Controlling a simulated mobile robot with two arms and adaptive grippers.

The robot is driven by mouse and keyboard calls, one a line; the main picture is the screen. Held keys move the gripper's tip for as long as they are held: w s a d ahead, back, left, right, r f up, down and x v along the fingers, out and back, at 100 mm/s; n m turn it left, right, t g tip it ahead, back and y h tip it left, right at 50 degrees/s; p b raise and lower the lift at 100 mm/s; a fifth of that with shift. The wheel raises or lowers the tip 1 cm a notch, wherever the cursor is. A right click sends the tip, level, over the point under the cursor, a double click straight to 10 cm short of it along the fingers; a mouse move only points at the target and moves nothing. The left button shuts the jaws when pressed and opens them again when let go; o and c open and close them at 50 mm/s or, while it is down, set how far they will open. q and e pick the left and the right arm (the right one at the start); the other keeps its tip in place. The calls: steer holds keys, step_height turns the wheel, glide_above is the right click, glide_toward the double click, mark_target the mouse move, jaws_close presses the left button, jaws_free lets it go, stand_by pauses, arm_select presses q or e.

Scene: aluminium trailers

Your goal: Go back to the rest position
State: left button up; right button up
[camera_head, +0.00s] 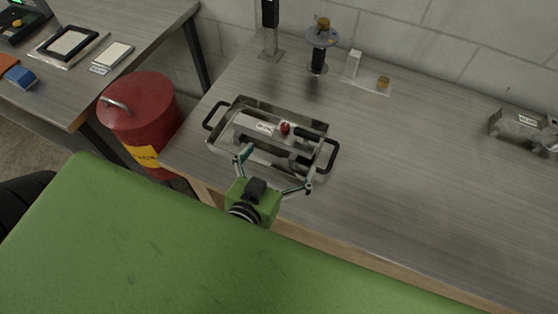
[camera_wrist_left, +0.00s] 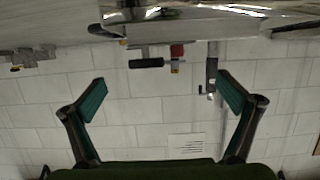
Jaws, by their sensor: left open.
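My left gripper (camera_head: 277,168) is at the near side of the metal tray (camera_head: 222,149), its fingers spread wide apart toward it. In the left wrist view the same gripper (camera_wrist_left: 160,97) shows its two green-padded fingers open, with only pale wall blocks between them. The head view does not settle whether the fingers touch the tray. The tray has black handles at both ends and holds a labelled grey part with a red knob (camera_head: 285,128) and dark-handled tools. My right gripper is not in view.
The tray stands on a long grey workbench (camera_head: 400,180), clear at its right front. A black stand with a round disc (camera_head: 322,38) and a metal vise-like block (camera_head: 519,127) stand farther back. A red bin (camera_head: 140,115) is left of the bench, beside another table (camera_head: 130,20).

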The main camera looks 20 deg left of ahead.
arm_select(q)
steer(key=shift+s+r, duration=0.1)
steer(key=shift+s, duration=0.2)
stand_by(0.4)
